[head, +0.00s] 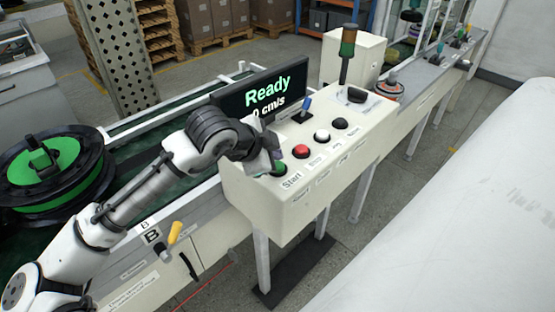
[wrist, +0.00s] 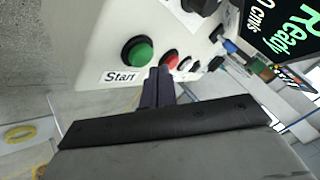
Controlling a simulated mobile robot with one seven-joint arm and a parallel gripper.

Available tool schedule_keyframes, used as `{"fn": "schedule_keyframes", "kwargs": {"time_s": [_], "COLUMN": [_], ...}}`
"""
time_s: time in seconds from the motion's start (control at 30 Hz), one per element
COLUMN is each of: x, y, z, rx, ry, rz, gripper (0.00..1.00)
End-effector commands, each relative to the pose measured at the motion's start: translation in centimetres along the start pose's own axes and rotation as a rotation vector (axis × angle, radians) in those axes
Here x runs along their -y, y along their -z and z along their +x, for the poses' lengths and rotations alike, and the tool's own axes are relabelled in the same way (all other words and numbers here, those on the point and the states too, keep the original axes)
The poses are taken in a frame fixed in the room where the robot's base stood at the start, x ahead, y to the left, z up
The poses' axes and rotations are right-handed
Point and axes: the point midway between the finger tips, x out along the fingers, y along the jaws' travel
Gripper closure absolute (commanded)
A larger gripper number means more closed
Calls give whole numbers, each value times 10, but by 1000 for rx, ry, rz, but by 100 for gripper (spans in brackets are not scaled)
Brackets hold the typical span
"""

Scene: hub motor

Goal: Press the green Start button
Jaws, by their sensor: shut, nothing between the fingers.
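The green Start button (wrist: 137,53) is a round dome in a black ring, with a "Start" label (wrist: 120,77) beside it in the wrist view. In the head view only part of the green button (head: 279,169) shows, beside my gripper (head: 272,160). My gripper's fingertips (wrist: 160,73) are together and empty. In the wrist view they appear just below and right of the green button, between it and the red button. I cannot tell whether they touch the panel.
The cream control box (head: 255,201) also carries a red button (head: 301,151), a white button (head: 322,135) and a black button (head: 340,123). A display (head: 262,92) reading "Ready" stands behind it. A green reel (head: 45,165) lies at the left.

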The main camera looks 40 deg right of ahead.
Motion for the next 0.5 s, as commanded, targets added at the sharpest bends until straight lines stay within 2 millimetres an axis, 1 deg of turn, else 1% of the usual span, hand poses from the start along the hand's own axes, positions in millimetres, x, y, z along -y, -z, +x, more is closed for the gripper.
{"fn": "schedule_keyframes", "kwargs": {"time_s": [0.5], "x": [-5], "y": [-4], "z": [6], "rx": [-1], "ry": [0], "rz": [0], "gripper": [100]}}
